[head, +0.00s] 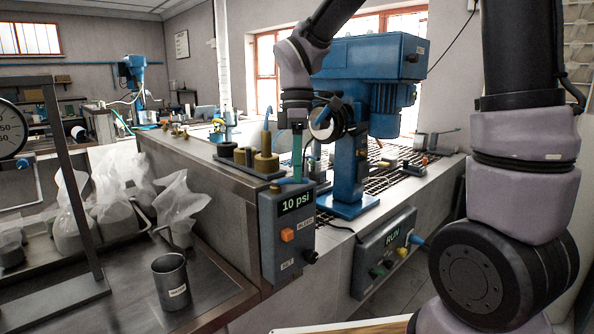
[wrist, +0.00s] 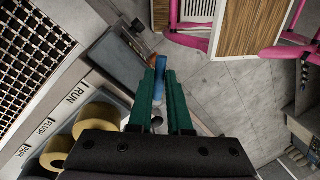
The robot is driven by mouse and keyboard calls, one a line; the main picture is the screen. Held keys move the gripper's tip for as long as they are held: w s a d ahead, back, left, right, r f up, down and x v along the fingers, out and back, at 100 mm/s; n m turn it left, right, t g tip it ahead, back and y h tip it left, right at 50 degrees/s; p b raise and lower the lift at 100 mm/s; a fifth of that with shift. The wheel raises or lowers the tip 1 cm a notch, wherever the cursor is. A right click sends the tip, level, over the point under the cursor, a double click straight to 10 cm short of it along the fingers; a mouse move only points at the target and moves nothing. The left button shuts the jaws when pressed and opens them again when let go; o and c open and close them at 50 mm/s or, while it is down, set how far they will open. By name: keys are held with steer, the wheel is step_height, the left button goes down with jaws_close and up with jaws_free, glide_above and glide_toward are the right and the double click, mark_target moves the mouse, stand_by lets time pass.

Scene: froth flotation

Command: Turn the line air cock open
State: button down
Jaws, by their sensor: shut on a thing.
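My gripper (head: 297,172) points straight down at the top of a grey control box (head: 284,238) reading "10 psi". Its green fingers are close together, shut on a small blue piece, which I take to be the handle of the line air cock (head: 288,181). The fingers hide most of the cock, so its angle cannot be told. In the wrist view the gripper (wrist: 165,68) has blue showing beside its fingertips.
Brass cylinders (head: 266,162) stand on a plate just left of my gripper. A blue machine (head: 375,62) rises close behind. A second panel (head: 384,255) reads "RUN". A metal cup (head: 171,281) and plastic bags (head: 180,205) are on the left bench.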

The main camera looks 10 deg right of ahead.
steer(key=n, duration=0.1)
steer(key=w+n, duration=0.1)
steer(key=n, duration=0.1)
steer(key=w+n, duration=0.1)
steer(key=shift+a+n+h, duration=0.2)
steer(key=shift+n+h, duration=0.1)
steer(key=shift+h, duration=0.1)
steer(key=shift+w+a+n+h, duration=0.2)
steer(key=shift+w+a+n, duration=0.1)
steer(key=shift+n, duration=0.75)
steer(key=shift+w+a+n+h, duration=0.2)
steer(key=shift+w+n, duration=0.1)
steer(key=shift+n, duration=0.75)
steer(key=c, duration=0.8)
jaws_free()
steer(key=shift+c, duration=0.2)
steer(key=v, duration=1.1)
steer(key=shift+s, duration=0.2)
